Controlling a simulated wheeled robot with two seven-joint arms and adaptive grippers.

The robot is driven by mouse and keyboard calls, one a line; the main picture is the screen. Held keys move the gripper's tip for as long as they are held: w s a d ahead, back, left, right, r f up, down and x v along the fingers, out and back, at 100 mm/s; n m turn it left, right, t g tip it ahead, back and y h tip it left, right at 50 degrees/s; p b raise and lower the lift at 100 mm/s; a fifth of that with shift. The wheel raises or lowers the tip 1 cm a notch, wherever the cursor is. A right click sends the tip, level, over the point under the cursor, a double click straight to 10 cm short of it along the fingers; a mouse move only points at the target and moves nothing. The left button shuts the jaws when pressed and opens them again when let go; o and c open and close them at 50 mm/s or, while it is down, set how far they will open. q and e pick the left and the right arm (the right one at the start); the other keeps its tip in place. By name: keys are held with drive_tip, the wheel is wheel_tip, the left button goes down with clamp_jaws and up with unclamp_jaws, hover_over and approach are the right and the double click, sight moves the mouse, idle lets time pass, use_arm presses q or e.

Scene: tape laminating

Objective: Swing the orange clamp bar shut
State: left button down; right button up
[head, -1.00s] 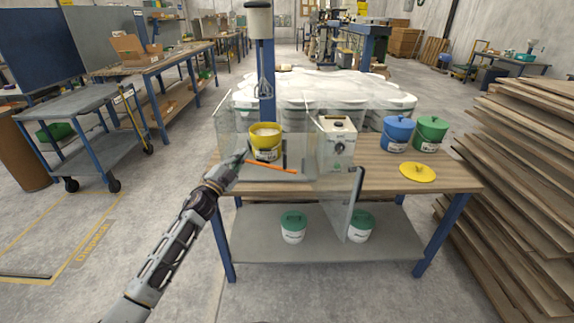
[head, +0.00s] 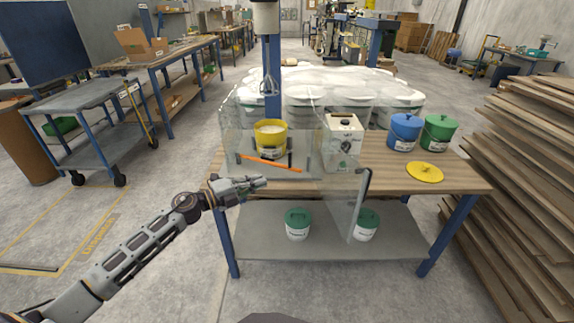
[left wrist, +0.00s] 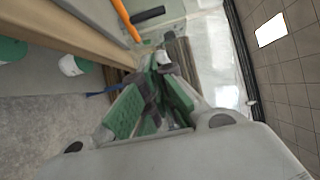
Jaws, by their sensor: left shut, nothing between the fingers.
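The orange clamp bar (head: 268,162) lies slanted across the grey base plate in front of the yellow bucket (head: 270,138), its right end near a short dark upright post (head: 290,159). Whether the bar touches the bucket or the post, I cannot tell. My left gripper (head: 262,182) is shut and empty, in front of the table edge and below the bar, apart from it. In the left wrist view the green-padded fingers (left wrist: 163,66) are together, and part of the bar (left wrist: 127,20) shows at the top beside a black piece. My right gripper is out of view.
A clear guard panel (head: 357,205) stands open, sticking out past the front table edge on the right.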

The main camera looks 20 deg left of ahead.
use_arm(q)
drive_tip(key=shift+w+d, duration=0.1)
drive_tip(key=shift+w, duration=0.1)
drive_tip(key=w+a+b+x, duration=0.2)
drive_tip(key=x, duration=1)
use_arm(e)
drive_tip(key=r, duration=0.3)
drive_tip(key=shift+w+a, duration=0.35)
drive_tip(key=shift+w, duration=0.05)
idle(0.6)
use_arm(q)
drive_tip(key=shift+w+r, duration=0.1)
drive_tip(key=shift+w, duration=0.1)
